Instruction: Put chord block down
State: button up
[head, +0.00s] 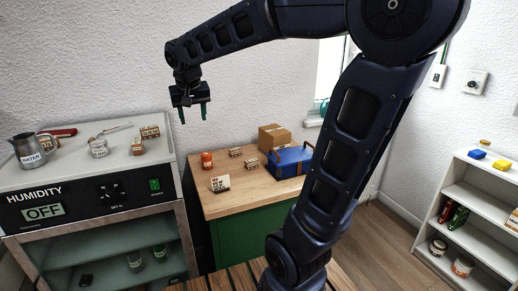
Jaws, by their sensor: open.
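My gripper (193,113) is open and empty, pointing down, high in front of the wall between the cabinet and the wooden bench. Small pale blocks with dark markings stand in several places. One block (220,184) with red and dark print is near the front of the bench. Two more, a block (236,152) and a block (251,164), lie farther back on the bench. Other small blocks (150,132) sit on the cabinet top. I cannot tell which one is the chord block, as the print is too small to read.
The wooden bench top (265,187) also holds an orange jar (207,160), a cardboard box (273,138) and a blue case (290,162). A white shelf (470,196) is at right.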

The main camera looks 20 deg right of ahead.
jog(key=s+d+f, duration=0.4)
jog(key=s+d, duration=0.3)
jog(key=d, duration=0.1)
jog(key=s+d+f, duration=0.4)
jog(key=s+d, duration=0.4)
jog(key=shift+s+d+y, duration=0.25)
jog(key=shift+d+y, duration=0.05)
jog(key=shift+o, duration=0.5)
